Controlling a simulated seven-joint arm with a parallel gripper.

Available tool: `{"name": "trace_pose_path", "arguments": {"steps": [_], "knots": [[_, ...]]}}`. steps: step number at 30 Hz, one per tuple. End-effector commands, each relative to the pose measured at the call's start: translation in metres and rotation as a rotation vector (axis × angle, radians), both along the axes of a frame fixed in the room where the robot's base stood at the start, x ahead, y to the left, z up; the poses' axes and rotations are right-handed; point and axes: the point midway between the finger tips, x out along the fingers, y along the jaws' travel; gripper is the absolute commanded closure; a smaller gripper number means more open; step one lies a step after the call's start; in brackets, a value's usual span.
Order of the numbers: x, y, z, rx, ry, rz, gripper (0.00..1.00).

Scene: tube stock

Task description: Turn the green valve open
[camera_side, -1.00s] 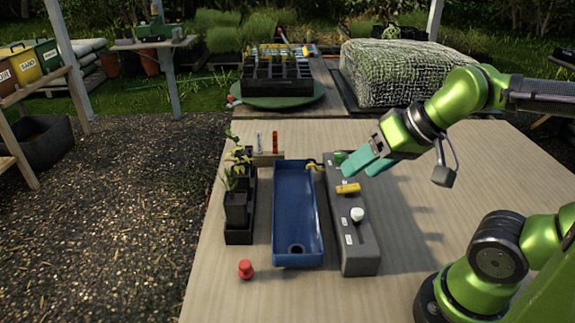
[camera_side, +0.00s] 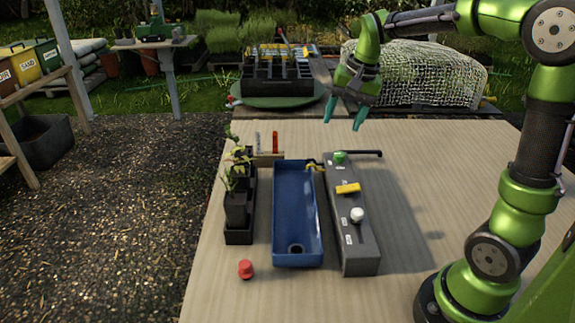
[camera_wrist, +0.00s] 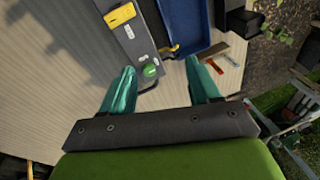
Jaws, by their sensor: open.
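The green valve (camera_side: 340,157) sits at the far end of a grey valve block (camera_side: 362,262) on the table. A dark lever or pipe (camera_side: 366,153) reaches right from beside it. The green valve also shows in the wrist view (camera_wrist: 150,71), ahead of and between the fingers. My gripper (camera_side: 343,128) is open and empty, with teal fingers pointing down, above and beyond the valve and apart from it. The open fingers (camera_wrist: 160,92) also show in the wrist view. A yellow valve handle (camera_side: 348,188) and a white knob (camera_side: 357,215) are on the same block.
A blue trough (camera_side: 297,215) with a brass spout at its far end stands left of the block. Potted plants (camera_side: 236,205) in a black tray stand further left. A red cap (camera_side: 246,269) lies near the front. The table right of the block is clear.

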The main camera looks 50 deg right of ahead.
Motion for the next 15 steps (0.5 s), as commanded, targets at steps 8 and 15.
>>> {"name": "trace_pose_path", "arguments": {"steps": [8, 15], "knots": [[0.055, -0.091, -0.014, 0.028, 0.205, -0.505, 0.39], [0.061, -0.099, 0.011, 0.059, 0.239, -0.779, 0.39]]}}
